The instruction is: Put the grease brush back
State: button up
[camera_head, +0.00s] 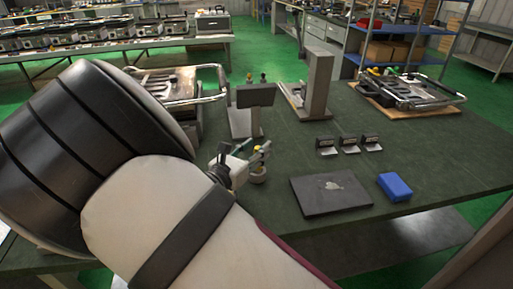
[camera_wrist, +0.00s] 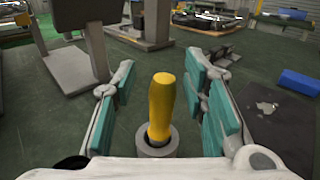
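The grease brush shows as a yellow handle (camera_wrist: 161,105), standing upright in a small round grey holder (camera_wrist: 157,143) on the dark green table. In the head view a bit of the yellow handle (camera_head: 257,149) and the holder (camera_head: 258,175) show beside my gripper (camera_head: 249,155). In the wrist view my gripper (camera_wrist: 162,90) is open, with one teal-padded finger on each side of the handle. Gaps show between the handle and both fingers. The bristle end is hidden inside the holder.
A dark flat plate (camera_head: 330,193) with a pale smear and a blue block (camera_head: 395,187) lie to the right. Several small metal brackets (camera_head: 349,144) stand behind them. A grey stand (camera_head: 256,100) and a tall grey block (camera_head: 317,85) rise behind the holder.

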jog(key=v, duration=1.1)
jog(key=shift+s+a+p, duration=0.1)
jog(key=shift+p, duration=0.3)
jog(key=s+d+r+m+g, duration=0.3)
jog(key=d+m+g, duration=0.2)
jog(key=d, duration=0.4)
jog(key=s+d+r+m+g, duration=0.2)
jog(key=d+r+m+g, duration=0.15)
jog(key=d+m, duration=0.4)
jog(key=s+d+r+m+g, duration=0.25)
jog(key=d+m+g, duration=0.2)
jog(key=d, duration=0.65)
jog(key=s+d+r+m+y, duration=0.1)
jog(key=s+m+y, duration=0.3)
jog(key=s, duration=0.6)
jog(key=s+d+r+m+y, duration=0.2)
jog(key=s+m+y, duration=0.2)
jog(key=s+m, duration=0.5)
jog(key=shift+s+r+m+y, duration=0.3)
jog(key=shift+s+y, duration=0.1)
jog(key=shift+s, duration=0.05)
